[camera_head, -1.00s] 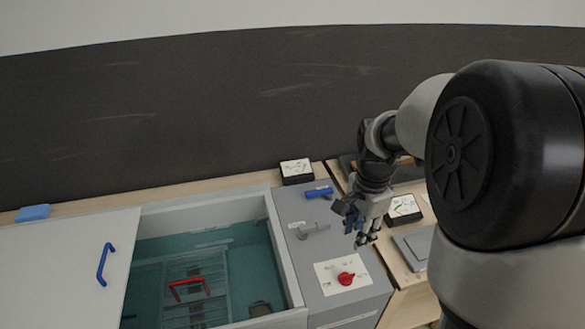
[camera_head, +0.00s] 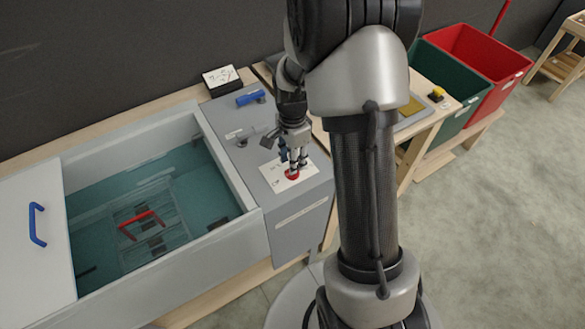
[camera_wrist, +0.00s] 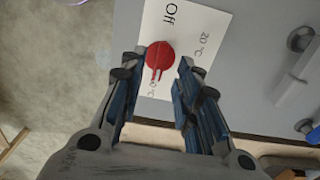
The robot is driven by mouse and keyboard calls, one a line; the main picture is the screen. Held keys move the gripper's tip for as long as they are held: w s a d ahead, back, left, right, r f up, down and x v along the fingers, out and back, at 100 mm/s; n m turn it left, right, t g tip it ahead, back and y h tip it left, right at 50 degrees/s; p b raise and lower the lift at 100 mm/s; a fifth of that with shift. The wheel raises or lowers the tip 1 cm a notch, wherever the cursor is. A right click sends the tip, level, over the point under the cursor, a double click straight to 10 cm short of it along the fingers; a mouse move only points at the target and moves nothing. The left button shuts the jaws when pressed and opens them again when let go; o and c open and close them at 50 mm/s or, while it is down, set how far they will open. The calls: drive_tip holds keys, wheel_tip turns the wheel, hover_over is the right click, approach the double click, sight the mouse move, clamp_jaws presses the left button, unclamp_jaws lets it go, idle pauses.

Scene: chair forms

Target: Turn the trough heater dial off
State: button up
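The red heater dial (camera_head: 292,175) sits on a white label plate (camera_head: 272,172) on the grey panel beside the trough. In the wrist view the dial (camera_wrist: 160,57) is round with a narrow pointer. The pointer faces a partly hidden temperature mark, away from the word "Off" (camera_wrist: 170,14); a "20 °C" mark is to the right. My gripper (camera_head: 293,163) points down at the dial. Its fingers (camera_wrist: 158,66) are apart, one on each side of the dial in the wrist view. I cannot tell whether they touch it.
The trough (camera_head: 228,218) holds teal water and a rack with a red handle (camera_head: 140,221). A white lid with a blue handle (camera_head: 37,224) covers its left part. A blue lever (camera_head: 250,98) and a grey tap (camera_head: 242,137) stand behind the dial. Green and red bins are at right.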

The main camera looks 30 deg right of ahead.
drive_tip(key=shift+f+b, duration=0.4)
drive_tip(key=shift+f, duration=1.25)
clamp_jaws()
